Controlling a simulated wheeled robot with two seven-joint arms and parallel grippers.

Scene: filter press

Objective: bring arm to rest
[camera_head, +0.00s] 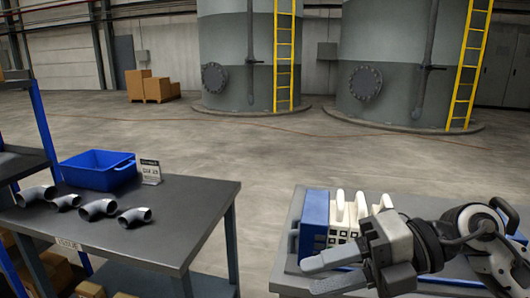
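My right gripper (310,274) reaches in from the right over the right-hand table. Its two grey fingers point left, with a gap between them, and I see nothing held. Behind it on that table stands a small filter press with a blue end block (314,222) and several white plates (343,210). My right arm hides the right part of the press and much of the tabletop. I cannot tell whether the gripper touches the press. My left gripper is not in view.
The right table (286,262) shows bare at its left edge. The left table (195,208) holds a blue bin (97,178), a small sign (151,172) and several grey pipe elbows (100,208). Open floor lies between the tables. Tanks with yellow ladders stand behind.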

